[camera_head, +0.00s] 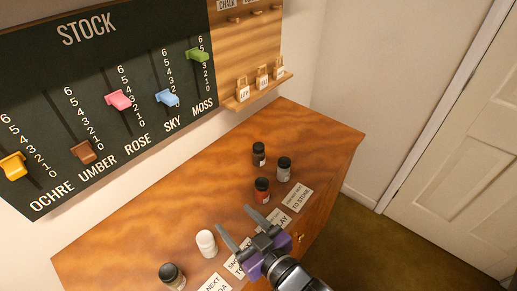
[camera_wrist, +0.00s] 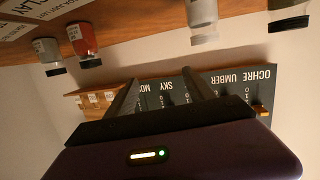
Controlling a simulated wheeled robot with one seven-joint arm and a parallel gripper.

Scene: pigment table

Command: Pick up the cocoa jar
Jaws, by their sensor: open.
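Several small jars stand upright on the wooden table (camera_head: 325,140). A dark brown jar with a black lid (camera_head: 259,154) stands farthest back and looks most like cocoa, but I cannot read its label. My gripper (camera_head: 233,217) is open and empty, its two fingers spread above the table between the white jar (camera_head: 206,243) and the red jar (camera_head: 262,190). It is apart from every jar. The wrist view is upside down; there the open fingers (camera_wrist: 160,80) point toward the wall board, and I cannot make out the brown jar.
A grey jar (camera_head: 283,169) stands close to the brown one. A dark-lidded jar (camera_head: 172,276) is at the near left. Paper cards (camera_head: 297,198) lie along the front edge. The stock board (camera_head: 110,85) and a small shelf (camera_head: 257,92) hang behind. The table's middle is clear.

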